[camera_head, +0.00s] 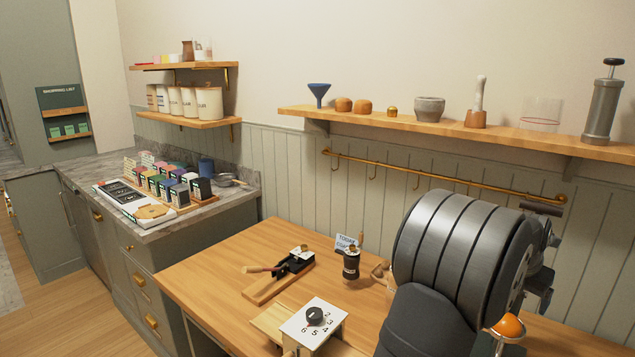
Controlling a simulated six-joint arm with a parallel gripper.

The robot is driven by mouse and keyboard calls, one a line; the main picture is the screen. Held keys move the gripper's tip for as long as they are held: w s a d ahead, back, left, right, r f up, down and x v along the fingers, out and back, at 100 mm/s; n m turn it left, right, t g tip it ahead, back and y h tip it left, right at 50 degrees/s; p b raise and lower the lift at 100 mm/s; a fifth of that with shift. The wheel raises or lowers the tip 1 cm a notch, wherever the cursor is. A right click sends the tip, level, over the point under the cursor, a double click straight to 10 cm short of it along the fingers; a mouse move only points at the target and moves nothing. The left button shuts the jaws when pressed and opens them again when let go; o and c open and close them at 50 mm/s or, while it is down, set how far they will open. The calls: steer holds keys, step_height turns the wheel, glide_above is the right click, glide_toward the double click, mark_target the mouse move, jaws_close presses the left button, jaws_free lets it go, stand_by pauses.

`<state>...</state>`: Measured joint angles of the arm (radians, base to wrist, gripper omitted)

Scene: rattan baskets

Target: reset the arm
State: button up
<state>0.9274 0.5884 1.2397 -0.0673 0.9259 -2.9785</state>
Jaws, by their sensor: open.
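My arm fills the right foreground as a large dark grey ribbed cylinder (455,240) with a smooth dark link below it. Dark jointed parts at its right side look like my gripper (544,285), largely hidden behind the arm. I see nothing held in it, and its fingertips do not show clearly. The arm stands in front of the right part of the wooden table (210,275) and hides what is behind it.
On the table are a white dial box (313,325), a black device on a board (293,262) and a dark jar (351,265). An orange dome (510,327) shows beside my arm. A wall shelf (450,127) and hook rail (440,177) are behind. The table's left part is clear.

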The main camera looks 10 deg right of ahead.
steer(key=shift+s+d+f, duration=0.1)
steer(key=shift+s+f, duration=0.1)
steer(key=shift+s, duration=0.35)
steer(key=shift+s+d+f, duration=0.1)
steer(key=shift+s+f, duration=0.05)
steer(key=shift+s, duration=0.4)
